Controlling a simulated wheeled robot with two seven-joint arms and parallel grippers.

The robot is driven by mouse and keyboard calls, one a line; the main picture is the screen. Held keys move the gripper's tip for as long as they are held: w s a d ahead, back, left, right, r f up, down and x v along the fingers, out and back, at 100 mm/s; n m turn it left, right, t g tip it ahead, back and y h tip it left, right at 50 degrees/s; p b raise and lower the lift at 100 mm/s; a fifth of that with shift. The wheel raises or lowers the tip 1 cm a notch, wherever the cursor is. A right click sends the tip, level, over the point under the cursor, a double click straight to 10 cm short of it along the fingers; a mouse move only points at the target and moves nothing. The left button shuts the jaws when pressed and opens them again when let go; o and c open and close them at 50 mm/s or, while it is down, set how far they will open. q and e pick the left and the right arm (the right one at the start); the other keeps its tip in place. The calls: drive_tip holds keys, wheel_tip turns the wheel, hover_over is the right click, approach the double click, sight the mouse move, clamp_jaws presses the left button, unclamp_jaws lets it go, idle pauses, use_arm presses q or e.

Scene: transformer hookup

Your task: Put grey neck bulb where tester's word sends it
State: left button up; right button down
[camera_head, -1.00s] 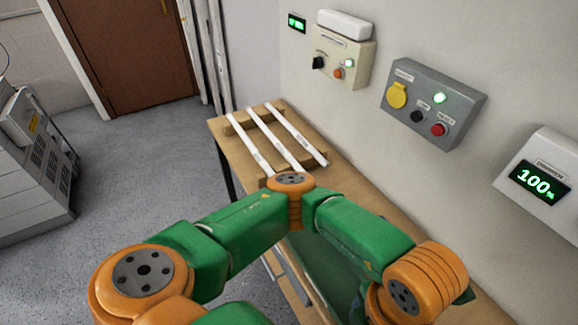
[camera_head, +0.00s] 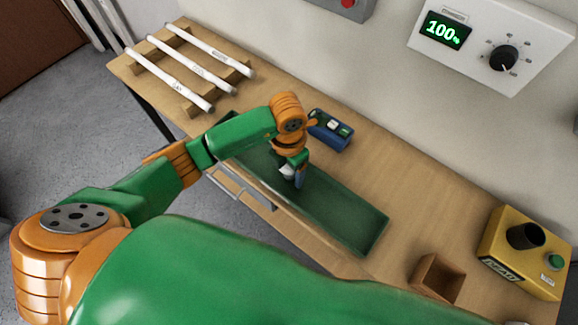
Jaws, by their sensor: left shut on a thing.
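My left gripper (camera_head: 294,178) points down over the green tray (camera_head: 345,224) on the wooden bench. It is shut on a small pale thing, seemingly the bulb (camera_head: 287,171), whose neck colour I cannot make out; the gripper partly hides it. The yellow tester (camera_head: 525,252) stands at the bench's right end, with a dark round socket on top, a green button and a label reading "DEAD". My right gripper is not in view.
An open wooden box (camera_head: 437,278) stands left of the tester. A blue device (camera_head: 330,130) sits behind the tray. Several white tubes lie on a wooden rack (camera_head: 180,85) at the far left. A wall dimmer (camera_head: 490,45) shows 100%.

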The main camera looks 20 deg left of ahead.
use_arm(q)
drive_tip(key=shift+f, duration=0.15)
drive_tip(key=shift+f+b, duration=0.15)
drive_tip(key=shift+b, duration=0.2)
drive_tip(key=o, duration=1.3)
drive_tip(key=shift+o, duration=0.2)
drive_tip(key=shift+r+p, duration=0.3)
drive_tip(key=shift+r, duration=0.15)
wheel_tip(320, 180, up, 12)
drive_tip(key=shift+f, duration=0.15)
